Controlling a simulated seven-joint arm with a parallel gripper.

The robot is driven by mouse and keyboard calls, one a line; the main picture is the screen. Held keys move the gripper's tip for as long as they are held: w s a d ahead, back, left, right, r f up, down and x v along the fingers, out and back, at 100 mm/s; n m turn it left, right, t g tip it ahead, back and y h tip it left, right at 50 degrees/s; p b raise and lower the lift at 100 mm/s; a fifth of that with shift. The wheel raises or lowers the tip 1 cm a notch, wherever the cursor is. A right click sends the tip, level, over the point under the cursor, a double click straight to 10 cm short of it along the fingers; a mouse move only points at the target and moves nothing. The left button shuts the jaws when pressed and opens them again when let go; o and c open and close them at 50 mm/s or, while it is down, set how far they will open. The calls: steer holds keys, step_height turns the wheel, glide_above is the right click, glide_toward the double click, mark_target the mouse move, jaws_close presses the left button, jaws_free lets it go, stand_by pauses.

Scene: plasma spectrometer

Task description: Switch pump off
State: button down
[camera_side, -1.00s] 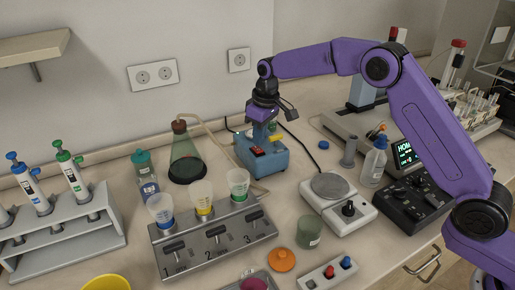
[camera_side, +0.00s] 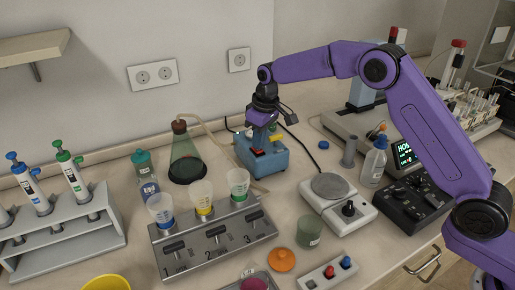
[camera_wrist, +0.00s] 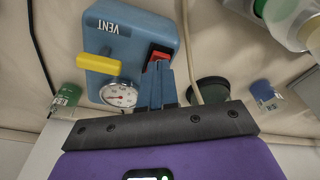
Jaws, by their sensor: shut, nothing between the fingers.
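The pump is a blue box (camera_side: 272,158) on the bench near the wall, with a red rocker switch (camera_side: 257,152) on top. In the wrist view the pump (camera_wrist: 118,22) also shows a yellow handle (camera_wrist: 98,65), a round gauge (camera_wrist: 119,93) and a "VENT" label. The red switch (camera_wrist: 161,54) sits at its right edge. My gripper (camera_wrist: 157,66) is shut and empty, fingertips pointing at the switch and overlapping its lower part. In the side view my gripper (camera_side: 257,146) is right over the switch. Contact cannot be told for certain.
A green flask (camera_side: 187,160) with a tube stands left of the pump. In front is a grey manifold (camera_side: 215,238) with several coloured cups. A hotplate-like device (camera_side: 338,205) stands to the right. A cable runs along the bench behind.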

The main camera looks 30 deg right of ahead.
steer(key=shift+f, duration=0.4)
steer(key=shift+r, duration=3.5)
